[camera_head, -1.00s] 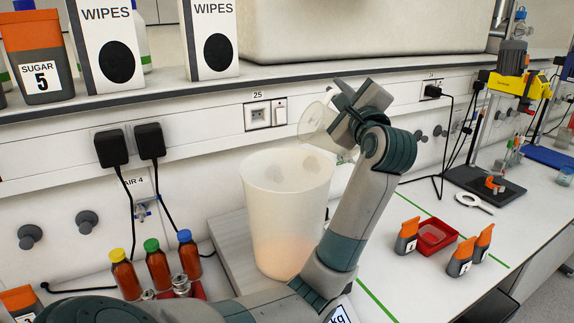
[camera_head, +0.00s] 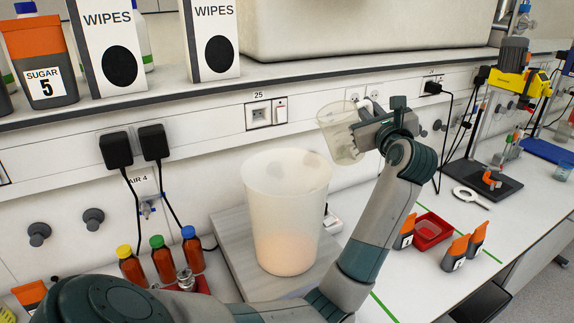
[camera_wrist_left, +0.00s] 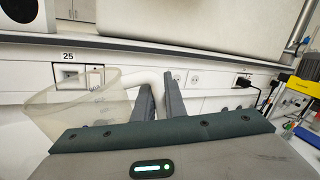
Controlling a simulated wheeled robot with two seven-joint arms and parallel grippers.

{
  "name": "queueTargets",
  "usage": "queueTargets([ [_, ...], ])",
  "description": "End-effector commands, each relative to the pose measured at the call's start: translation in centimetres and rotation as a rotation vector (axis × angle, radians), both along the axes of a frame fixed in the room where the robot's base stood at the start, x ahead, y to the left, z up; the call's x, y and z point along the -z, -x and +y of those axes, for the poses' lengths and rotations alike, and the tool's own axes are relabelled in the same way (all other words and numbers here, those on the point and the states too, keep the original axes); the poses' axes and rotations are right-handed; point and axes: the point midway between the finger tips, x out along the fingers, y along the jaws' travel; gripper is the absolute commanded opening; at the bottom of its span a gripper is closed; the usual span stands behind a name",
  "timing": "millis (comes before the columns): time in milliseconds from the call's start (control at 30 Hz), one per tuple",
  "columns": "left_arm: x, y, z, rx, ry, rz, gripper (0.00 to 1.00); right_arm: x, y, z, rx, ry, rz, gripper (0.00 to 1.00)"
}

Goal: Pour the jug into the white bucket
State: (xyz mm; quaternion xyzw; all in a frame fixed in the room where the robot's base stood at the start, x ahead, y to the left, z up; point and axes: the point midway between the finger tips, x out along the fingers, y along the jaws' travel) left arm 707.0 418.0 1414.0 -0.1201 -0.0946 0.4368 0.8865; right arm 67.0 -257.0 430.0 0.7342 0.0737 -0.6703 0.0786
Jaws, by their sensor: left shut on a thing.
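The white bucket (camera_head: 285,205) is tall and translucent, and stands on a grey board. A pinkish-orange tint shows in its lower part. My left gripper (camera_head: 370,118) is up and to the right of the bucket, shut on the jug's handle. The jug (camera_head: 340,132) is clear and looks empty. It is held above and to the right of the bucket rim, slightly tilted, apart from the bucket. In the left wrist view the jug (camera_wrist_left: 75,108) is at the left, its pale handle between the fingers (camera_wrist_left: 160,98). My right gripper is not in view.
Bottles with yellow, green and blue caps (camera_head: 162,262) stand left of the bucket. A red tray (camera_head: 430,232) and small orange-topped containers (camera_head: 455,252) are at the right. The shelf edge (camera_head: 130,102) runs above, with wipes boxes (camera_head: 107,45).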

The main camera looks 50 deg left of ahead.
Motion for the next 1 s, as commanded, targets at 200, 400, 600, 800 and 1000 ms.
queueTargets([
  [200, 0.8, -1.6, -0.8, -0.001, -0.083, 0.166, 0.00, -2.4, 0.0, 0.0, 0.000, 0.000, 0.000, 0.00],
  [400, 1.6, -2.3, -1.1, -0.001, -0.134, 0.268, 0.00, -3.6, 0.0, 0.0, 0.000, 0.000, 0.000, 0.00],
  [600, 2.1, -2.6, -1.3, -0.002, -0.160, 0.316, 0.00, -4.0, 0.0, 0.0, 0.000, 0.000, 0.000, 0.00],
  [800, 2.2, -2.7, -1.3, -0.002, -0.164, 0.324, 0.00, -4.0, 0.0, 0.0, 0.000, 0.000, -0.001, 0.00],
  [1000, 2.2, -2.7, -1.3, -0.002, -0.164, 0.323, 0.00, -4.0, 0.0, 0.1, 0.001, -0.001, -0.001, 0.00],
])
